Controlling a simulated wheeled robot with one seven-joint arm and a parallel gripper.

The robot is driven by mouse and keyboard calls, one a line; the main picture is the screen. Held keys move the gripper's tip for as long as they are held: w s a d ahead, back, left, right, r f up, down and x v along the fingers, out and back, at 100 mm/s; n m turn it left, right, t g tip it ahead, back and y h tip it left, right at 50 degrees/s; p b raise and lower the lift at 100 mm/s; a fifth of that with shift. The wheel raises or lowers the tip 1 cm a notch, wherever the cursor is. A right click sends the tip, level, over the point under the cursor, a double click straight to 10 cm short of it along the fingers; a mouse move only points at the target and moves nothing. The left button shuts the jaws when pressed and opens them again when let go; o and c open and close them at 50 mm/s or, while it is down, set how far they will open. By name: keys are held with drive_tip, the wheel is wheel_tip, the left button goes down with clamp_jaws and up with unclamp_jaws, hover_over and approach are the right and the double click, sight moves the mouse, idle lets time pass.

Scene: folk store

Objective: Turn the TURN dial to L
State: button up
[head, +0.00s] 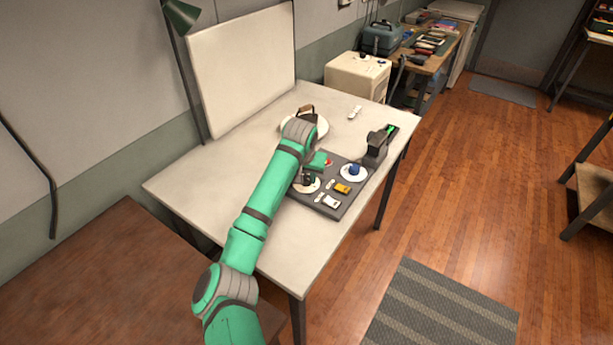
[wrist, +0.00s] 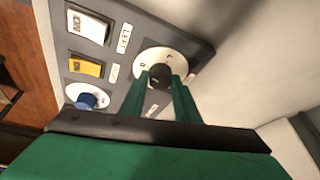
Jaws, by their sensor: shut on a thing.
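A dark round knob (wrist: 160,77) sits on a white round plate (wrist: 150,57) at the end of a grey panel (wrist: 195,50) in the wrist view. Small marks ring the plate, too small to read surely. My gripper (wrist: 161,80) has its two green fingers on either side of the knob and is shut on it. In the head view my gripper (head: 309,177) reaches down to the panel (head: 325,209) on the table, over the white plate (head: 301,188). The fingers partly hide the knob and plate, so I cannot tell which mark it points at.
The panel also bears a blue knob (head: 354,170), a yellow switch (head: 342,188) and a white switch (head: 331,201), with small labels. A dark grey device (head: 376,150) stands beyond it. A white round dish (head: 290,124) lies behind my wrist. The table's (head: 200,180) left part is clear.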

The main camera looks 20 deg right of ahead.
drive_tip(key=m+h, duration=0.1)
drive_tip(key=m, duration=0.2)
drive_tip(key=shift+w+a+m+g, duration=0.1)
drive_tip(key=shift+a+m+g, duration=0.05)
drive_tip(key=shift+m+g, duration=0.25)
drive_tip(key=m+g+h, duration=0.1)
drive_tip(key=m, duration=0.2)
drive_tip(key=shift+w+m, duration=0.1)
drive_tip(key=shift+m, duration=0.2)
drive_tip(key=m+g, duration=0.1)
drive_tip(key=m, duration=0.3)
drive_tip(key=shift+w+a+g+h, duration=0.1)
drive_tip(key=shift+w+g+h, duration=0.05)
drive_tip(key=shift+g+h, duration=0.2)
drive_tip(key=shift+m+g, duration=0.65)
drive_tip(key=shift+m, duration=0.95)
drive_tip(key=o, duration=1)
drive_tip(key=shift+o, duration=0.2)
drive_tip(key=v, duration=1)
drive_tip(key=shift+r, duration=0.45)
